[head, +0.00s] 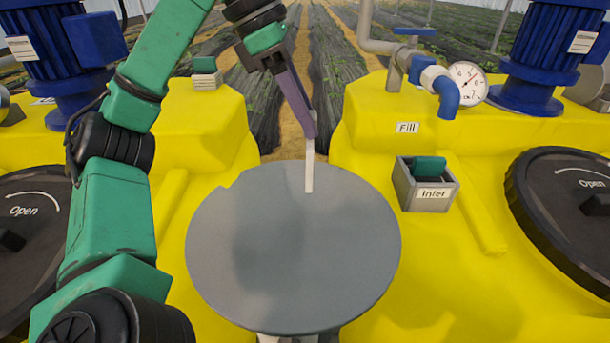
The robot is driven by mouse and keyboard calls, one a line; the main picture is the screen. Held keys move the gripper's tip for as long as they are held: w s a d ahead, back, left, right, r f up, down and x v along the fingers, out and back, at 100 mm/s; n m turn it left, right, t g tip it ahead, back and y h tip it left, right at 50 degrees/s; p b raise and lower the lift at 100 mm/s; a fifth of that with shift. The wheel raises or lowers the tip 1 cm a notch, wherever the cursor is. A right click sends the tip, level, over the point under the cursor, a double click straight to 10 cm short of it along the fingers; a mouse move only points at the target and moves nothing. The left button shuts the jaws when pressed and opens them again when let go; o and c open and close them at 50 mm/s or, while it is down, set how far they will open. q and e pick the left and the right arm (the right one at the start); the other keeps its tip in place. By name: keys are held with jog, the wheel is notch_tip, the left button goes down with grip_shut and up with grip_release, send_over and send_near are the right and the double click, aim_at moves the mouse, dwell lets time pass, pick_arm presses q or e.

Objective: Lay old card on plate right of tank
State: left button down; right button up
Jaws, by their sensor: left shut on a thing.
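My left arm comes in from the left, and its left gripper (308,132) points down over the far part of a round grey plate (290,250). The gripper is shut on a thin white strip, which looks like the card (309,170) seen edge-on. The card hangs upright, with its lower end in front of the plate's far part; I cannot tell whether it touches. The plate lies between two yellow tanks, the left tank (205,125) and the right tank (380,110). My right gripper is not in view.
A grey box labelled Inlet (428,195) holds a green item on the right tank. A gauge (467,83) and blue pipe elbow (447,95) stand behind it. Black lids (565,210) flank both sides. A small green-topped white block (205,75) sits on the left tank. The plate's surface is bare.

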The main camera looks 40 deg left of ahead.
pick_arm(q)
jog(key=f, duration=0.2)
jog(key=w+f, duration=0.1)
jog(key=shift+a, duration=0.3)
notch_tip(320, 180, down, 9)
jog(key=b, duration=0.5)
jog(key=shift+s+d+r+b, duration=0.15)
jog(key=shift+s+d+b, duration=0.1)
jog(key=shift+s+b, duration=0.15)
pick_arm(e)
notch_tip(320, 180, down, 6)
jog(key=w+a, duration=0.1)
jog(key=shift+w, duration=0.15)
pick_arm(q)
jog(key=c, duration=0.5)
grip_release()
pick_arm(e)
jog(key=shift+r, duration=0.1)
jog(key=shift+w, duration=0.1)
